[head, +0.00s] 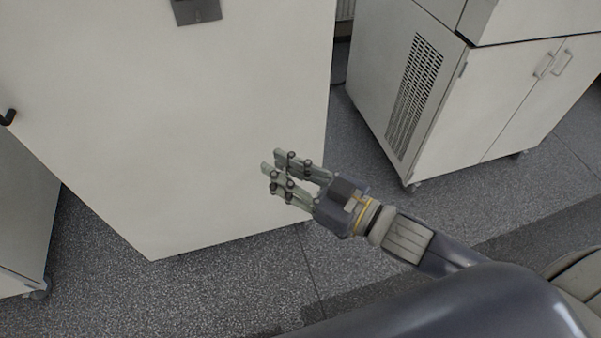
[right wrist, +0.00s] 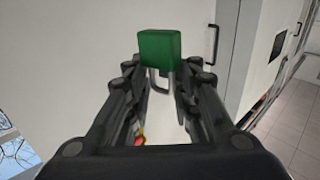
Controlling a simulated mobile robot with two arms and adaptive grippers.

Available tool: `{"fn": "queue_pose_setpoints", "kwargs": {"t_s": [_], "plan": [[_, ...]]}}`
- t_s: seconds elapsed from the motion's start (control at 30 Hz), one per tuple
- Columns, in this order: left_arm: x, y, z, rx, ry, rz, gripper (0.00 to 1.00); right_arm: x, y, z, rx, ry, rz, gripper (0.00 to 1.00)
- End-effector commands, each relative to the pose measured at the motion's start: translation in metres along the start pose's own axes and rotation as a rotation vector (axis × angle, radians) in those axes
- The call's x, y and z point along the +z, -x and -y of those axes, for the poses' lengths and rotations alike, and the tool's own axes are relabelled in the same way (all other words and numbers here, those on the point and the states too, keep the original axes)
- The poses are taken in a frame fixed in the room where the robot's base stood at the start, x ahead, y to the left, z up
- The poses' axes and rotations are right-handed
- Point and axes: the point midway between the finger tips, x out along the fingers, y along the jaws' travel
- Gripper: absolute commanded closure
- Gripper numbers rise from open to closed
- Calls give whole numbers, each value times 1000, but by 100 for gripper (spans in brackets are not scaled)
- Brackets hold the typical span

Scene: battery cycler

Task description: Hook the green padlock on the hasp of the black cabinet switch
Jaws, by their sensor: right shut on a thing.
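My right gripper (head: 271,166) is in front of the white cabinet's door, near its lower right side. In the right wrist view my right gripper (right wrist: 157,65) is shut on the green padlock (right wrist: 160,47), which sits between the fingertips. The padlock's metal shackle (right wrist: 152,82) shows below the green body, between the fingers. In the head view I cannot make out the padlock. A dark plate (head: 197,11), perhaps the black cabinet switch, is at the top edge and cut off; no hasp can be made out. My left gripper is out of view.
The white cabinet (head: 170,120) fills the left and middle of the head view. A second cabinet (head: 440,90) with a vent grille stands at the right, with a gap between them. A black handle (head: 8,117) is at the left edge. Grey floor (head: 230,285) lies in front.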

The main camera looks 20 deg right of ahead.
Motion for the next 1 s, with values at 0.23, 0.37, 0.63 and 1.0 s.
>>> {"fn": "queue_pose_setpoints", "kwargs": {"t_s": [0.23,0.37,0.63,1.0], "plan": [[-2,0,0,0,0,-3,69,-8,-20,10,-127,3,-5,100],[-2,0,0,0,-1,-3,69,-10,-29,13,-181,6,-3,100],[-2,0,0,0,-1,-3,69,-15,-44,21,-282,3,-5,100],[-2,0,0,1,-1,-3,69,-19,-60,29,-388,1,-5,100]]}}
